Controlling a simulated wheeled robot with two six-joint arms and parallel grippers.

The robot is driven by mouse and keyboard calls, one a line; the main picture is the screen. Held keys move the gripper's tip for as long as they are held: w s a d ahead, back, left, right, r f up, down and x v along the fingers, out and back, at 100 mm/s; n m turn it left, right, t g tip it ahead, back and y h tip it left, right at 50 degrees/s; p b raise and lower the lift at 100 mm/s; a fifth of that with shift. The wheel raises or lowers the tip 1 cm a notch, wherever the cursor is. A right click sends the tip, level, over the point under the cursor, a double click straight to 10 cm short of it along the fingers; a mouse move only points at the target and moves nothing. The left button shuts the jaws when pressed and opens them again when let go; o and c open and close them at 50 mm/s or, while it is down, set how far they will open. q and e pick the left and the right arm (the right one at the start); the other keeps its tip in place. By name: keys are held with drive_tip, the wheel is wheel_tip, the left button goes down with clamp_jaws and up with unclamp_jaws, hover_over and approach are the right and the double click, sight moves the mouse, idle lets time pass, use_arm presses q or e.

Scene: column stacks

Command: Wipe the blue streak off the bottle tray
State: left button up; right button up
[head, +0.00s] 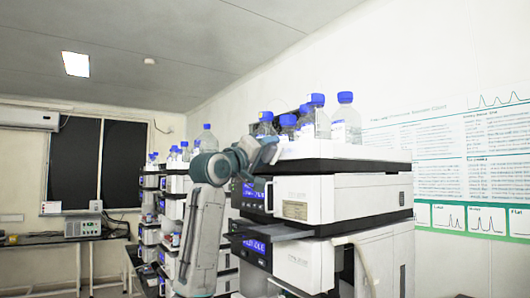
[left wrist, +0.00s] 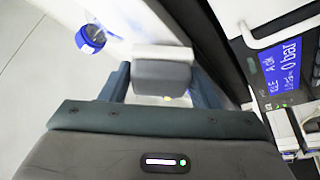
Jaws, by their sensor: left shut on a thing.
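The white bottle tray (head: 345,151) sits on top of the nearest instrument stack and carries several clear bottles with blue caps (head: 345,98). My left gripper (head: 268,148) is at the tray's near left end. In the left wrist view it is shut on a grey block with a white edge (left wrist: 163,75), which lies over the white tray surface. My right gripper is not in view.
A blue-capped bottle (left wrist: 92,38) stands close to the left of the block. The instrument's dark top edge and blue display (left wrist: 280,68) are to the right. More stacks with bottles (head: 178,155) stand further back at left.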

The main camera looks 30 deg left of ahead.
sight(277, 150)
use_arm(q)
drive_tip(key=shift+w+d+p, duration=0.3)
drive_tip(key=shift+w+p, duration=0.1)
drive_tip(key=shift+w, duration=0.35)
